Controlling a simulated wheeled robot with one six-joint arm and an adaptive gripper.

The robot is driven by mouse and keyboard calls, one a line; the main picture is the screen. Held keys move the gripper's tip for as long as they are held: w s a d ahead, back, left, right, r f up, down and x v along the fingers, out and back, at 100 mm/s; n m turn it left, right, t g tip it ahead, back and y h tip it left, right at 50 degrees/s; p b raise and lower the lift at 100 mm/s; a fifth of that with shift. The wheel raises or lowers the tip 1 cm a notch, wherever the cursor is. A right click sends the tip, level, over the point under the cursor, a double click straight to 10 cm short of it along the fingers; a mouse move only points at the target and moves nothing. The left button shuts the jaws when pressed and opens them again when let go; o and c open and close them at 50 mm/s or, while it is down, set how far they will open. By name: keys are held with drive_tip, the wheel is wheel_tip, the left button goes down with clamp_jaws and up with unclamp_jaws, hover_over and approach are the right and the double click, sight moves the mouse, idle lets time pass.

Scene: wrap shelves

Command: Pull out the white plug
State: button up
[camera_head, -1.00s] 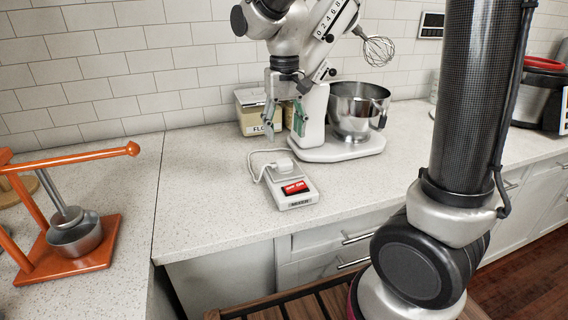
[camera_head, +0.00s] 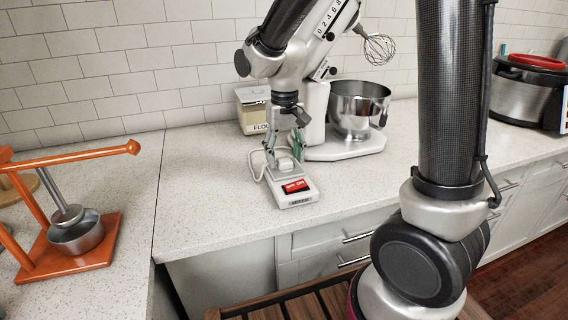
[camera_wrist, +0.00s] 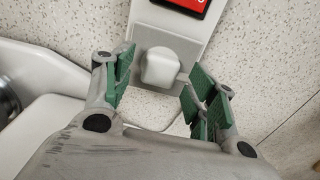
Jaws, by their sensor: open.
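The white plug (camera_wrist: 160,66) sits in the back part of a white power box (camera_wrist: 181,22) with a red switch (camera_head: 295,186). The box (camera_head: 297,200) lies on the counter and a white cord loops beside it. My gripper (camera_head: 285,152) is over the plug end of the box. In the wrist view my gripper (camera_wrist: 160,85) is open, with green finger pads on the left and right of the plug. The pads do not appear to touch it. In the head view the fingers partly hide the plug.
A white stand mixer (camera_head: 318,125) with a metal bowl (camera_head: 358,108) stands close behind and right of the box. A flour container (camera_head: 252,108) is behind. An orange press (camera_head: 70,250) is at the left. The counter left of the box is clear.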

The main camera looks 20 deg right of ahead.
sight(284, 159)
drive_tip(key=shift+f, duration=0.65)
drive_tip(key=shift+a, duration=0.15)
idle(0.7)
clamp_jaws()
drive_tip(key=shift+r, duration=3)
